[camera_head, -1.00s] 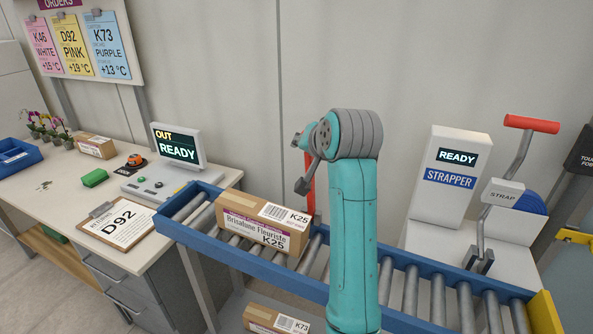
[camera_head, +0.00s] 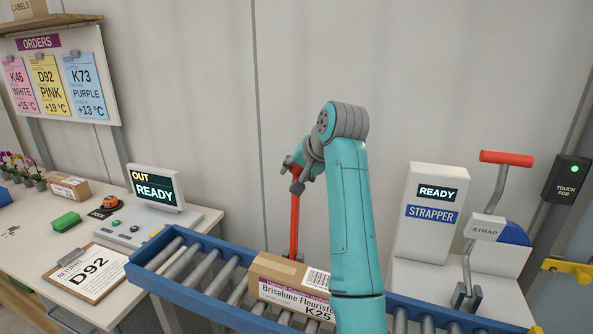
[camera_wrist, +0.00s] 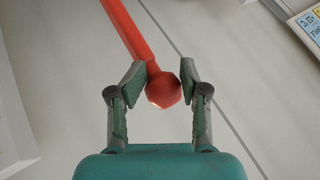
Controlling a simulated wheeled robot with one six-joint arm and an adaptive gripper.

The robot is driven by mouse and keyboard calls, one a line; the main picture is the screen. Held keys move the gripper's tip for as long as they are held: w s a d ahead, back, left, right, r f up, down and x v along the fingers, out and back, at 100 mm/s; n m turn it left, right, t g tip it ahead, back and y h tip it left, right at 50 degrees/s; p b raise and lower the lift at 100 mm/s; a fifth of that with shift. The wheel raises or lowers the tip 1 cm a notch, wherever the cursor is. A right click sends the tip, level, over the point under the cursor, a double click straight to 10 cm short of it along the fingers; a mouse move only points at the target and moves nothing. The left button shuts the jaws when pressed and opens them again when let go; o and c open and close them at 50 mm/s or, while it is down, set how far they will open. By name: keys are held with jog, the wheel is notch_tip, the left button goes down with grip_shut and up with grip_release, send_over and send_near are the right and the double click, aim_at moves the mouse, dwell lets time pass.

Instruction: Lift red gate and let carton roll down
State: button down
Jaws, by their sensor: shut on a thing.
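The red gate (camera_head: 294,222) is an upright red bar at the conveyor's far side. My gripper (camera_head: 297,178) is shut on its top end, with my arm reaching over the conveyor. In the wrist view the red bar ends in a round knob (camera_wrist: 163,90) between my two fingers. The brown K25 carton (camera_head: 280,270) lies on the rollers beside and in front of the bar. Its right end is hidden behind my arm. The bar's lower end meets the picture near the far rail and carton; whether it clears the rollers I cannot tell.
The blue-railed roller conveyor (camera_head: 205,304) runs to the lower right. The strapper (camera_head: 432,212) with its red-handled lever (camera_head: 507,158) stands behind it. At left, a desk carries the OUT READY screen (camera_head: 155,188) and the D92 clipboard (camera_head: 98,270).

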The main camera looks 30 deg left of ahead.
jog(key=shift+w+a+r+t+y, duration=0.2)
jog(key=shift+w+a, duration=0.2)
jog(key=shift+w, duration=0.15)
jog(key=shift+w+a+r+t+y, duration=0.1)
jog(key=shift+w+a+r+t, duration=0.1)
jog(key=shift+w+a, duration=0.25)
jog(key=shift+r, duration=0.1)
jog(key=c, duration=0.7)
grip_release()
jog(key=shift+d+f, duration=0.25)
jog(key=shift+f, duration=0.05)
jog(key=shift+d+r, duration=0.1)
jog(key=v, duration=1.1)
jog(key=shift+s+d+r, duration=0.2)
jog(key=shift+r, duration=0.05)
